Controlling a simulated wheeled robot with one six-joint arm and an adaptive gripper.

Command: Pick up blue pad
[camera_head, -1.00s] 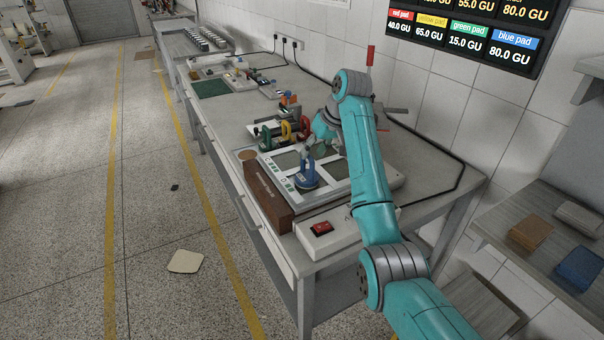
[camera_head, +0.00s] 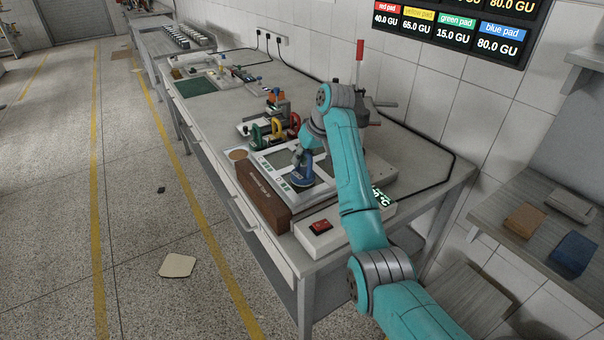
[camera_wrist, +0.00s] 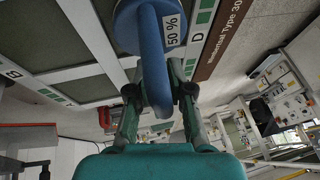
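The blue pad (camera_head: 302,174) is a round blue base with an upright handle. It stands on the light panel with dark square fields (camera_head: 325,187) on the workbench. In the wrist view the blue pad (camera_wrist: 155,62) shows its round base, a "50 %" label and its handle running towards my gripper. My gripper (camera_wrist: 160,92) has one finger on each side of the handle, very near it. I cannot tell whether both fingers touch it. In the head view my gripper (camera_head: 304,151) is low over the blue pad, and its fingers are partly hidden.
Green, yellow and red handled pads (camera_head: 275,132) stand in a row just behind. A brown block (camera_head: 263,195) lies along the bench's front edge, beside a white box with a red switch (camera_head: 320,226). A wall screen (camera_head: 455,30) lists pad values. A shelf (camera_head: 545,215) stands at right.

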